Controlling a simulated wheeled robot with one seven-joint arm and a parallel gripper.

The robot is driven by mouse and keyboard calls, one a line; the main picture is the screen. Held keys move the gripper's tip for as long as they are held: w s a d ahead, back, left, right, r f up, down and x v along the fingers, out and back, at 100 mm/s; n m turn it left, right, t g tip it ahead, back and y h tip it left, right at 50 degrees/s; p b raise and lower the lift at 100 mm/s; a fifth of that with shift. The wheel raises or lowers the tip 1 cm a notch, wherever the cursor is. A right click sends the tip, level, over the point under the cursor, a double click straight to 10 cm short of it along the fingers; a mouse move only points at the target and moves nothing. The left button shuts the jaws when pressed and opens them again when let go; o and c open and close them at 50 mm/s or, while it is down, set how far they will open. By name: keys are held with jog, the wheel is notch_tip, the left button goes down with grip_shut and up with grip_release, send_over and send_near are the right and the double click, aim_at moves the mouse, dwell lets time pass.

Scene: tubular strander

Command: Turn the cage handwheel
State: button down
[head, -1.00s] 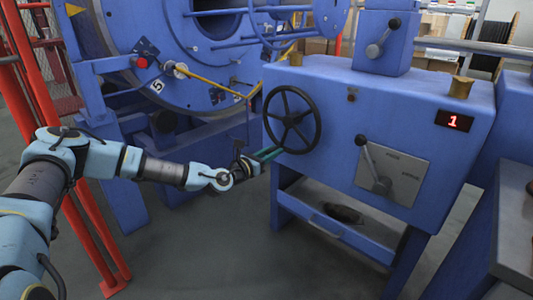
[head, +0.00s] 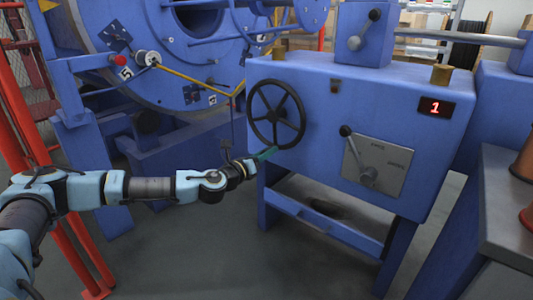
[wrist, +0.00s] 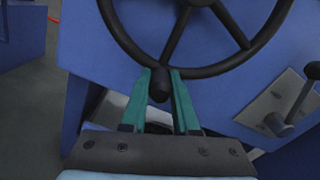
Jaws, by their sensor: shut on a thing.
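The cage handwheel (head: 276,115) is a black spoked wheel on the left part of the front of a blue machine housing. Its lower part and spokes also show at the top of the wrist view (wrist: 205,71). A short black handle knob (wrist: 159,86) stands out from the bottom of its rim. My gripper (wrist: 160,82) has its two green fingers on either side of this knob, shut on it. In the head view my gripper (head: 267,153) is at the wheel's lower rim, and the knob is hidden there.
Right of the wheel is a lever (head: 357,152) on a grey plate (head: 390,165). A red display (head: 435,108) reads 1. A second lever (head: 365,30) sits on top. The large strander cage (head: 190,60) is behind left. Red posts (head: 90,240) stand at left.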

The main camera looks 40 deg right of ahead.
jog(key=c, duration=0.7)
grip_release()
jog(key=shift+o, duration=0.2)
jog(key=s+a, duration=0.2)
jog(key=a, duration=0.8)
jog(key=shift+a+p, duration=0.3)
jog(key=shift+s, duration=0.15)
